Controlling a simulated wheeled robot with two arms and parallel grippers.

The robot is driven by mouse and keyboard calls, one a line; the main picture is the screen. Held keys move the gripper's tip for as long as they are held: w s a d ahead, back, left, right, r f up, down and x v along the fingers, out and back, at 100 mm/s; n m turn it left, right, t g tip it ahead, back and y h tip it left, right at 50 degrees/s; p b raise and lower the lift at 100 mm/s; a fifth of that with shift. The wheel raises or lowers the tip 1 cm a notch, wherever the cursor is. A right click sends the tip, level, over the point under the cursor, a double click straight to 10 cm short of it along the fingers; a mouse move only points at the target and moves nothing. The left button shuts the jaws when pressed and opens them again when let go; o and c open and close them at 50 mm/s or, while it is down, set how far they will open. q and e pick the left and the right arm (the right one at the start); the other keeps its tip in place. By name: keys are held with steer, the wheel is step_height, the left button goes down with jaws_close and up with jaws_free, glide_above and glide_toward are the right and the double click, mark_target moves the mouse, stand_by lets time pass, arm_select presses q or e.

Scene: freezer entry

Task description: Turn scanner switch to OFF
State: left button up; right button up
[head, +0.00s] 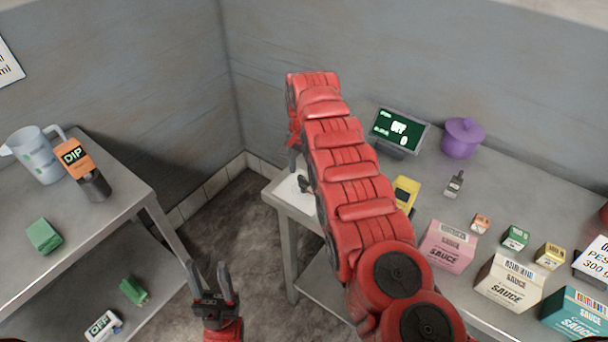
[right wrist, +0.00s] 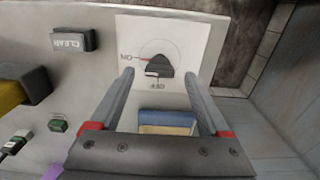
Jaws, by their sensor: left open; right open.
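The scanner switch is a dark rotary knob (right wrist: 158,66) on a white plate (right wrist: 190,30) in the right wrist view. ON is printed to the knob's left and OFF below it. A red mark on the knob points toward ON. My right gripper (right wrist: 158,76) is open, its fingers on either side of the knob; whether they touch it I cannot tell. In the head view my red right arm reaches over the table and hides most of the gripper; the white plate (head: 288,192) shows left of it. My left gripper (head: 212,275) is open and empty, low between the tables.
A small green-lit screen (head: 399,130) and a purple pot (head: 462,138) stand at the back of the right table. Sauce cartons (head: 509,281) and small boxes crowd its front. A block marked CLEAN (right wrist: 74,41) is near the plate. A jug (head: 36,155) stands on the left table.

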steer(key=shift+f, duration=0.7)
jaws_close()
